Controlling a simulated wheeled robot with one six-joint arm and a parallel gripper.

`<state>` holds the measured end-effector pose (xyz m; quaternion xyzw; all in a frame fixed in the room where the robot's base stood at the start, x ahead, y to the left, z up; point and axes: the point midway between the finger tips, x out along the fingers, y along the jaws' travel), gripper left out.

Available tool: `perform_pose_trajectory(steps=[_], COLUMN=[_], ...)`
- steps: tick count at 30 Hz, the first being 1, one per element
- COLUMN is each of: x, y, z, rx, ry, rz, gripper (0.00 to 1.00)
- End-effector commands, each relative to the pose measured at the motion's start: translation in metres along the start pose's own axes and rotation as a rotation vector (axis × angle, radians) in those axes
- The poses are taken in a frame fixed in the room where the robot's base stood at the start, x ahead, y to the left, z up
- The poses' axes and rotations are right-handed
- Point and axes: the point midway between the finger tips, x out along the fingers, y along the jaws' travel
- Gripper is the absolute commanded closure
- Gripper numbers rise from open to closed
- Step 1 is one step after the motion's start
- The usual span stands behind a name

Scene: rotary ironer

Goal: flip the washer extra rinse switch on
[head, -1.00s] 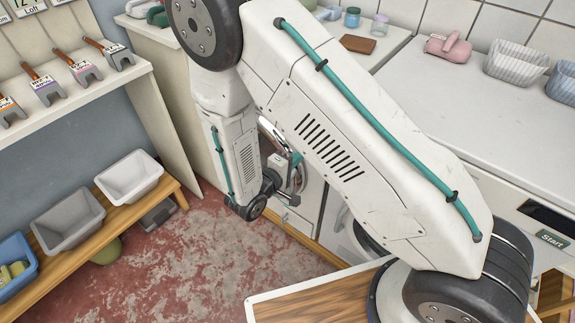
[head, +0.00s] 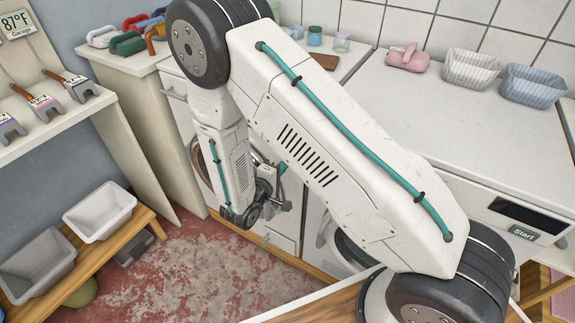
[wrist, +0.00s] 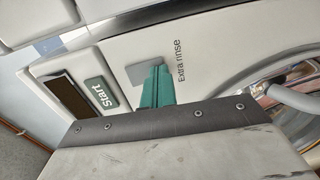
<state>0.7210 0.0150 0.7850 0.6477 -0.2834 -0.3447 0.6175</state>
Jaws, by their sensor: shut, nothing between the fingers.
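In the wrist view the washer's extra rinse switch is a small grey plate (wrist: 145,71) on the white panel, beside the printed words "Extra rinse" (wrist: 180,60). My gripper (wrist: 157,72) has teal fingers, shut and empty. The fingers overlap the lower part of the switch in the picture; I cannot tell whether they touch it. Which way the switch is set cannot be told. In the head view my gripper (head: 283,168) shows small, in front of the washer's white front (head: 285,222), and the switch is hidden there.
In the wrist view a green Start button (wrist: 100,92) and dark display (wrist: 69,96) sit left of the switch, and the washer's round door (wrist: 285,75) lies right. In the head view another machine's Start button (head: 522,232) is at right.

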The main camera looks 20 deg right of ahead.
Motion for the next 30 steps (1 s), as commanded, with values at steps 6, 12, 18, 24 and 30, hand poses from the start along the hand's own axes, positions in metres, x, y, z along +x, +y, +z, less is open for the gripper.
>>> perform_pose_trajectory(steps=[6, 12, 18, 24, 30], x=[-0.001, -0.014, -0.054, -0.092, -0.119], y=[0.000, -0.003, -0.013, -0.022, -0.028], z=[-0.001, -0.004, -0.008, -0.005, -0.005], rx=[0.000, 0.000, -0.001, 0.001, 0.001], ry=[0.001, 0.004, 0.007, -0.003, -0.007], rz=[0.002, 0.002, 0.002, 0.002, 0.002], gripper=[1.00, 1.00, 1.00, 1.00, 1.00])
